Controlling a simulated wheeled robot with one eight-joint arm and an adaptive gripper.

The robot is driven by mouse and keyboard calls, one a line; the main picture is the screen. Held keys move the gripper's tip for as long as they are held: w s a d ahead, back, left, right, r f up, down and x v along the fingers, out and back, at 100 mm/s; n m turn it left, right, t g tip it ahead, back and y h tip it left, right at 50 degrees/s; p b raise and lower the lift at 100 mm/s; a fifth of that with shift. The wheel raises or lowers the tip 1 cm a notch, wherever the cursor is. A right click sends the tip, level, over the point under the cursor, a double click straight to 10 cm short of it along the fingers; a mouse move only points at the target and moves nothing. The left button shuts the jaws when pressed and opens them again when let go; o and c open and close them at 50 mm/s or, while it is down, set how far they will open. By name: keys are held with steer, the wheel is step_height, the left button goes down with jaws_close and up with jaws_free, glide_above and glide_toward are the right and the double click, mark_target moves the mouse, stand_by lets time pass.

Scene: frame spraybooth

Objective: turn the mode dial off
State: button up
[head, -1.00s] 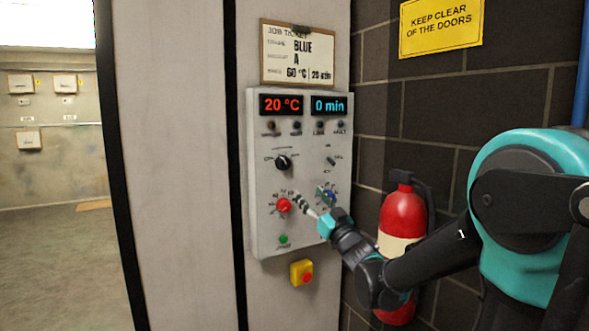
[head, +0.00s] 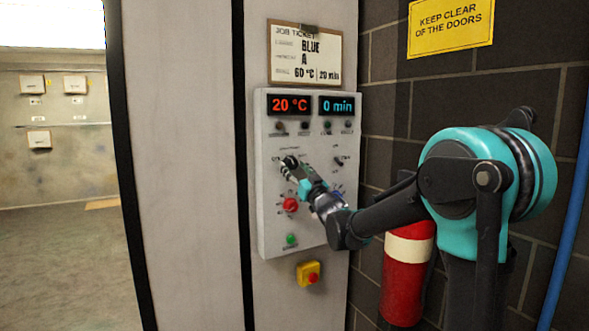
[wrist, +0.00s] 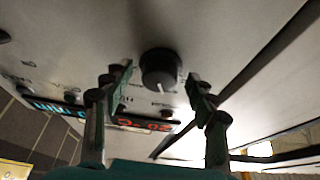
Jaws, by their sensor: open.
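The mode dial, a round black knob (head: 289,161), is at the upper left of the grey control panel (head: 271,235). In the head view my gripper (head: 291,172) is at this knob and partly covers it. In the wrist view the black knob (wrist: 160,68) lies between my two spread fingers (wrist: 159,88), with a gap on each side. Its white pointer mark faces down in that picture. My gripper is open and holds nothing. The small labels around the knob are too blurred to read.
A red dial (head: 290,204) sits just below my gripper, and a small black switch (head: 339,161) sits to its right. A green button (head: 291,240) and a yellow-and-red stop button (head: 309,274) are lower. A fire extinguisher (head: 405,280) stands right, partly behind my arm.

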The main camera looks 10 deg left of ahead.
steer(key=shift+w+a+r, duration=0.1)
steer(key=shift+w, duration=0.05)
steer(key=c, duration=1.2)
steer(key=shift+o, duration=0.2)
steer(key=shift+n, duration=0.5)
steer(key=n+g+y, duration=0.1)
steer(key=n, duration=0.1)
steer(key=n+g, duration=0.1)
steer(key=n, duration=0.1)
steer(key=n+g+y, duration=0.1)
steer(key=n, duration=0.1)
steer(key=shift+w+d+n+y, duration=0.15)
steer(key=shift+d+n+y, duration=0.1)
steer(key=shift+n+y, duration=0.05)
steer(key=shift+r+n+g+y, duration=0.1)
steer(key=shift+n+g+y, duration=0.3)
steer(key=shift+n, duration=0.85)
steer(key=shift+r+n+g+y, duration=0.1)
steer(key=shift+n+g, duration=0.6)
steer(key=shift+n, duration=0.55)
